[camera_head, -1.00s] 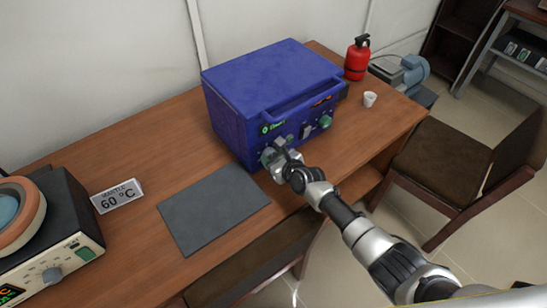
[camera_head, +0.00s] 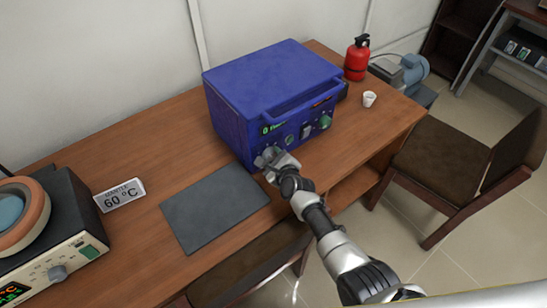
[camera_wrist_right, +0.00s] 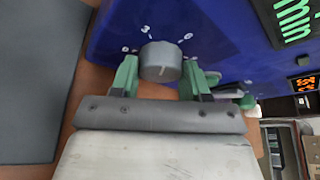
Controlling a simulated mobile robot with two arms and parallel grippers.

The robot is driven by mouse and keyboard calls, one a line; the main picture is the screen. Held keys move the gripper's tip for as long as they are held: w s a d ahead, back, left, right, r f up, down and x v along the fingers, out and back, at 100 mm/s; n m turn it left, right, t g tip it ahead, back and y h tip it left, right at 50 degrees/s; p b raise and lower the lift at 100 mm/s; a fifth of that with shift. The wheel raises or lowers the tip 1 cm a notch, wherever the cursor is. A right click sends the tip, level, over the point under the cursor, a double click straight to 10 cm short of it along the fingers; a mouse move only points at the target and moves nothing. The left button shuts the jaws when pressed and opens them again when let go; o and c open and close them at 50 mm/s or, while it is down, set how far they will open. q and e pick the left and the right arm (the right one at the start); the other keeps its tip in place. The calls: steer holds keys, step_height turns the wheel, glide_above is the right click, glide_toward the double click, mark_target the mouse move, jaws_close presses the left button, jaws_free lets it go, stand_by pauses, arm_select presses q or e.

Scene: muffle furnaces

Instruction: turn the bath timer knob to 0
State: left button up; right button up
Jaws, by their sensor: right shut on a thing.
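The blue bath box (camera_head: 265,75) stands on the wooden table, its control panel on the front. A round grey knob (camera_wrist_right: 160,62) with a printed number scale around it shows in the right wrist view, close to a green "min" display (camera_wrist_right: 293,18); I take it as the timer knob. My right gripper (camera_wrist_right: 160,80) is shut on this knob, its green fingers on either side. In the head view my right gripper (camera_head: 270,158) is at the lower left of the panel and hides the knob. My left gripper is not in view.
A dark grey mat (camera_head: 214,207) lies in front of the bath. A white cup (camera_head: 369,99) and a red extinguisher (camera_head: 357,60) stand at the right. A chair (camera_head: 450,165) is beside the table.

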mark_target(269, 142)
steer(key=shift+n, duration=0.4)
steer(key=o, duration=0.9)
steer(key=shift+r, duration=0.1)
step_height(269, 142, up, 5)
steer(key=p, duration=0.4)
steer(key=s+d+r+p, duration=0.2)
steer(key=d, duration=0.1)
steer(key=s+d+r+p, duration=0.2)
steer(key=d, duration=0.1)
steer(key=s+d+r+p, duration=0.1)
steer(key=s+d+p, duration=0.1)
steer(key=d+p, duration=0.1)
steer(key=shift+s+d+r, duration=0.3)
steer(key=shift+d+r, duration=0.05)
steer(key=shift+r, duration=0.05)
